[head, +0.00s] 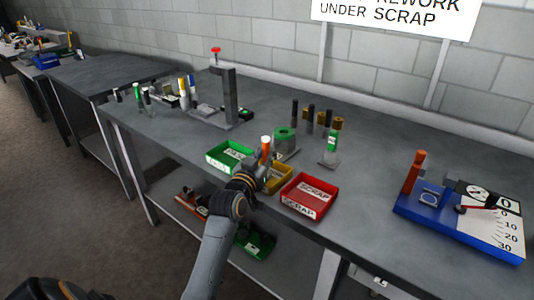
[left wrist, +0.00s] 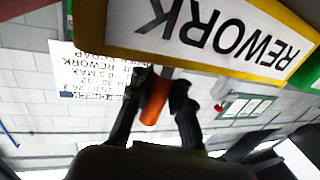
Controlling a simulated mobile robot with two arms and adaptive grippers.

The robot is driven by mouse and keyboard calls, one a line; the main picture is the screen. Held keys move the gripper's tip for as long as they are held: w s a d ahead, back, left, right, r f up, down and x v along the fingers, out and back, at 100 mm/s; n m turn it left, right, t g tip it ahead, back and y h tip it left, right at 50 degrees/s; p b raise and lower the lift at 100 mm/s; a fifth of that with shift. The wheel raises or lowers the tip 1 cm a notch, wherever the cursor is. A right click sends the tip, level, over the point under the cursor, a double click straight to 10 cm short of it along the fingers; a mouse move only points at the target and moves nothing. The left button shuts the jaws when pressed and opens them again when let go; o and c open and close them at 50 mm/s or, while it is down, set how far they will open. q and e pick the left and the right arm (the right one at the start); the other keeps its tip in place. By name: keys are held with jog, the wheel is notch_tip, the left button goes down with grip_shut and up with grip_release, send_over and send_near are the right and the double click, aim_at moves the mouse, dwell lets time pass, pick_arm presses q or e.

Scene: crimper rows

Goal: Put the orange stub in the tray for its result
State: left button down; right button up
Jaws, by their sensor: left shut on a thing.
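The orange stub (head: 266,146), with a pale top end, stands roughly upright in my left gripper (head: 263,162). In the left wrist view the orange stub (left wrist: 155,101) sits between the two dark fingers of the left gripper (left wrist: 158,92), which are shut on it. The yellow REWORK tray (head: 287,181) is right at the gripper and partly hidden by it. In the upside-down wrist view the REWORK tray (left wrist: 290,72) fills the top edge, close to the stub. The green tray (head: 219,164) is to its left, the red SCRAP tray (head: 318,211) to its right. My right gripper is not in view.
A green round fixture (head: 285,137) stands just behind the trays. A tall grey post stand (head: 231,96) is behind left. A blue-based dial gauge (head: 450,222) with an orange handle is at right. Several dark and brass pieces stand at the back. Bench between red tray and gauge is clear.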

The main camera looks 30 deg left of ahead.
pick_arm(q)
jog(key=c, duration=1.2)
grip_release()
jog(key=shift+r, duration=0.1)
jog(key=s, duration=0.4)
jog(key=s+d, duration=0.1)
jog(key=s, duration=0.3)
jog(key=s+d, duration=0.1)
jog(key=s, duration=0.2)
jog(key=shift+s+b, duration=0.4)
